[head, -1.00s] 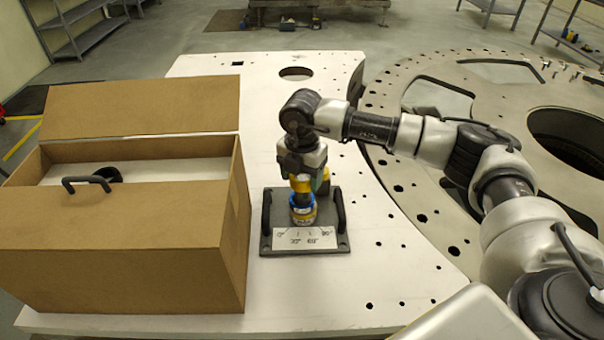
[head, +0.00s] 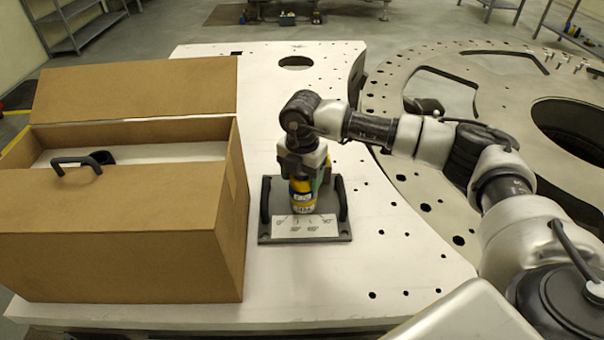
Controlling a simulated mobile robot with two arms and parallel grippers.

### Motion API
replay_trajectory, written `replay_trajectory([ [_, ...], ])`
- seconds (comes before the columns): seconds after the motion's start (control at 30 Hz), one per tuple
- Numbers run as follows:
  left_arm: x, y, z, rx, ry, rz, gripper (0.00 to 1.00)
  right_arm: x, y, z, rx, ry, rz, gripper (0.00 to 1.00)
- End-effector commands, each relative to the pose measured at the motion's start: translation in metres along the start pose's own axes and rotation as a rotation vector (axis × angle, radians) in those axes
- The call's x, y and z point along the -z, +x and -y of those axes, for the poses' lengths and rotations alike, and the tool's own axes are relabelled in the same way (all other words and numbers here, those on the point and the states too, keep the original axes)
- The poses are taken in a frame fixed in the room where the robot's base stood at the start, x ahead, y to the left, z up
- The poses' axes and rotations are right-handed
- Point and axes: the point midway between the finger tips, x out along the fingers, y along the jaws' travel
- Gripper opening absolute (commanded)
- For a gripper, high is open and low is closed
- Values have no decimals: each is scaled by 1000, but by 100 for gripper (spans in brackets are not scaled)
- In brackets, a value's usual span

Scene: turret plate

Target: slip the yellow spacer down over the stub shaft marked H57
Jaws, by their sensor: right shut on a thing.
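The yellow spacer (head: 300,187) is in my right gripper (head: 302,176), which points down and is shut on it. Just under the spacer is a short post with a blue band and a pale marked lower part (head: 303,206), on a small grey plate (head: 343,232). The spacer is in line with the post and at its top. I cannot tell whether it is around the post or only above it. The white label (head: 306,227) on the plate's front has marks too small to read surely. My left gripper is out of view.
Dark upright handles stand on the plate's left (head: 265,200) and right (head: 341,198). A large open cardboard box (head: 120,240) is close on the left, with a black handle (head: 80,163) showing. White table (head: 400,260) is free at front right. A big perforated ring (head: 440,90) lies beyond.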

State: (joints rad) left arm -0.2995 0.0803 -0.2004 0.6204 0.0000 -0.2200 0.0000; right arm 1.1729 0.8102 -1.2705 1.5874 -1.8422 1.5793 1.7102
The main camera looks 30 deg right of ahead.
Motion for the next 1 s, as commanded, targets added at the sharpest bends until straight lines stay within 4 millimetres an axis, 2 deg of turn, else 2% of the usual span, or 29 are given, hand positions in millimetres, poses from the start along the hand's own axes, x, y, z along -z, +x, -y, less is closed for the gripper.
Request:
replay_trajectory([
  [0.47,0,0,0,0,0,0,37,0,0,0,0,0,0,38],
  [0.5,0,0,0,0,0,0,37,0,0,0,0,0,0,68],
  [0.67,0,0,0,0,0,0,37,0,0,0,0,0,0,92],
  [1.0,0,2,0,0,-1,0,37,0,-2,0,-1,0,0,93],
])
